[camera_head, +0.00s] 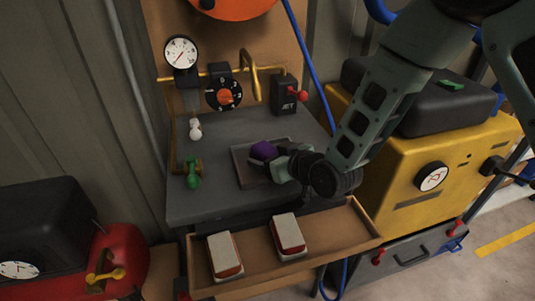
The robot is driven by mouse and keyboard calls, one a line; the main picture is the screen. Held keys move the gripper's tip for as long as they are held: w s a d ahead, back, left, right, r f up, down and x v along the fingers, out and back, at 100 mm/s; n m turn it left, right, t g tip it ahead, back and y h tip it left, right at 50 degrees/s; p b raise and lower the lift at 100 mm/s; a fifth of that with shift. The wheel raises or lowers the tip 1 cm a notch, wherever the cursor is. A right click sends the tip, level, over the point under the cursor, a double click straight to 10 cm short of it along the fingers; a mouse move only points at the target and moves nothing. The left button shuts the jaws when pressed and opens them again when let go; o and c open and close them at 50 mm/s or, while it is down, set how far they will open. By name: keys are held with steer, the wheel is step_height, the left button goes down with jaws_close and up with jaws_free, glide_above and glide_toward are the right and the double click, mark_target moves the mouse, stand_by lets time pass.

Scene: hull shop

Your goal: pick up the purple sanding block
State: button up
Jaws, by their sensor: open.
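The purple sanding block (263,150) sits on a shallow grey tray (245,176) on the grey bench top. It looks rounded and dark purple from this view. My gripper (280,160) is at the block's right side, over the tray, with its jaws open. Its fingers are small and partly merge with the block and tray. I cannot tell whether they touch the block or reach around it.
A wooden drawer (345,233) juts out below the bench with two white-and-red blocks (289,236) in it. A green knob (193,172) and a white knob (195,129) stand left. A yellow machine (432,145) stands right, behind my arm.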

steer(key=shift+w+a+f, duration=0.1)
steer(key=shift+w, duration=0.1)
steer(key=c, duration=1.2)
